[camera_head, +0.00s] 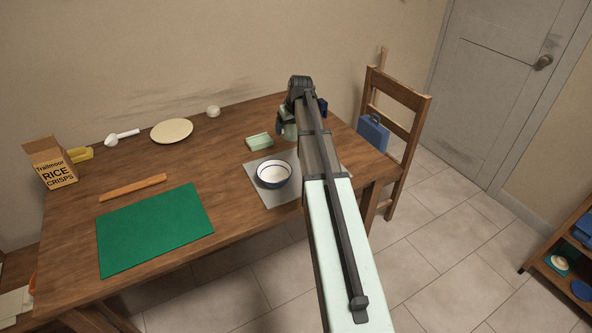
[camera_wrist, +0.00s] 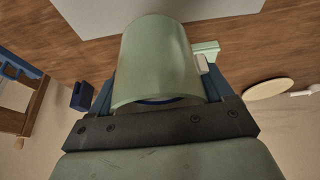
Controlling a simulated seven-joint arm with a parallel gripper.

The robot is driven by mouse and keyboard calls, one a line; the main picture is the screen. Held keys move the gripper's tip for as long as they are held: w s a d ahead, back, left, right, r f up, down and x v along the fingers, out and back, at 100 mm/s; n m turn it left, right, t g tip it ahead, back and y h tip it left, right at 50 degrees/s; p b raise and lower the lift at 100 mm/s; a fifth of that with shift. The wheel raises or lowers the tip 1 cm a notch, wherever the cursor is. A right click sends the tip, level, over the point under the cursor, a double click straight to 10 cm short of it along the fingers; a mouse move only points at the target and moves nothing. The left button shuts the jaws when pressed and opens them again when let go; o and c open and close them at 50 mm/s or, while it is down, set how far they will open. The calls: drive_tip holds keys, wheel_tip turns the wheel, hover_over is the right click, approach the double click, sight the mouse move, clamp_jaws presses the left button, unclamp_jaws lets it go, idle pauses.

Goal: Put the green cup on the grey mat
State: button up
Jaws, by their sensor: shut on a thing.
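My gripper (camera_head: 287,122) is shut on the green cup (camera_head: 290,132), at the far right part of the table. In the wrist view, the pale green cup (camera_wrist: 155,60) fills the space between the fingers of my gripper (camera_wrist: 158,78). The grey mat (camera_head: 279,199) lies near the table's front right, with a white bowl with a dark blue rim (camera_head: 274,175) on it. A grey surface that looks like the mat (camera_wrist: 95,18) shows beyond the cup in the wrist view. My arm hides the mat's right side. I cannot tell whether the cup touches the table.
A light green block (camera_head: 259,141) lies just behind the mat. A dark blue object (camera_head: 322,107) stands right of my gripper. A green mat (camera_head: 155,230), wooden strip (camera_head: 133,187), cream plate (camera_head: 171,131) and cereal box (camera_head: 50,163) are leftward. A chair (camera_head: 402,121) stands at right.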

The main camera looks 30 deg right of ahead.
sight(289, 131)
drive_tip(key=shift+f, duration=5)
drive_tip(key=shift+f, duration=0.1)
drive_tip(key=o, duration=1.2)
drive_tip(key=shift+c, duration=0.2)
drive_tip(key=v, duration=1.2)
drive_tip(key=shift+a, duration=0.1)
